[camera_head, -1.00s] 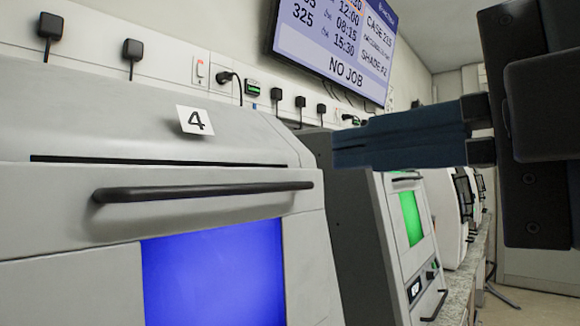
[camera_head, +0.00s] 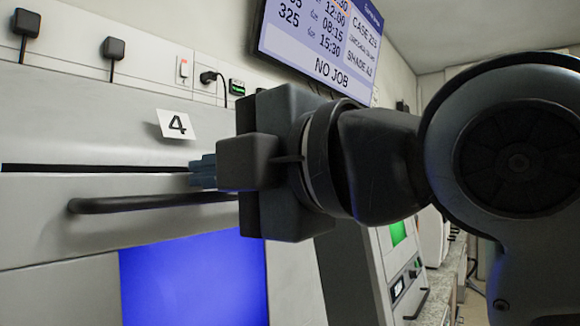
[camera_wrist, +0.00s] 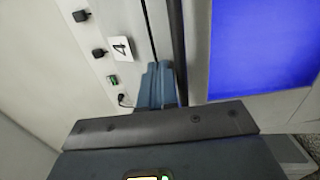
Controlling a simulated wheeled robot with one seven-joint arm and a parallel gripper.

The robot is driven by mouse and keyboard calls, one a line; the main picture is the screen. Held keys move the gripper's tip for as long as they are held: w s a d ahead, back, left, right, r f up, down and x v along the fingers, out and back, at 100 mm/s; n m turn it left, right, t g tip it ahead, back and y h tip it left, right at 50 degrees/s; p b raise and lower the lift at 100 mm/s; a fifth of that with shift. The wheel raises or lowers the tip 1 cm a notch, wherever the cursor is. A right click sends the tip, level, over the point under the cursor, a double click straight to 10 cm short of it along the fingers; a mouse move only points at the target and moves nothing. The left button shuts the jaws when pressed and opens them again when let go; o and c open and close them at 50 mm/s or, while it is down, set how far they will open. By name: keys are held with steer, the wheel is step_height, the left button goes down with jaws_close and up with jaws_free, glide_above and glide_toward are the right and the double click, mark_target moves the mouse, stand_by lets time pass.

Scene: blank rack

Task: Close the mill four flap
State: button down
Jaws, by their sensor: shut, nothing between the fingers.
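The mill with the "4" label (camera_head: 178,125) fills the left of the head view. Its front flap (camera_head: 40,235) has a dark bar handle (camera_head: 140,203) and a blue-lit window (camera_head: 195,280). A dark slot (camera_head: 95,168) runs between the flap's top edge and the upper housing. My gripper (camera_head: 203,170) is shut and empty, its blue fingers at the right end of the slot, just above the handle. In the wrist view the fingers (camera_wrist: 158,85) lie beside the slot and the handle (camera_wrist: 178,45). I cannot tell whether they touch the mill.
A second machine with a green window (camera_head: 398,232) stands to the right, on a stone counter (camera_head: 445,290). A wall screen (camera_head: 320,45) hangs above. Sockets and plugs (camera_head: 113,48) line the wall behind the mill.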

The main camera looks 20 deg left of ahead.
steer(key=shift+w+a+g+h+p, duration=0.25)
steer(key=shift+a+p, duration=0.2)
steer(key=shift+a, duration=0.2)
steer(key=shift+w+a+g+h+p, duration=0.15)
steer(key=shift+w+a+p, duration=0.1)
steer(key=shift+a+p, duration=0.3)
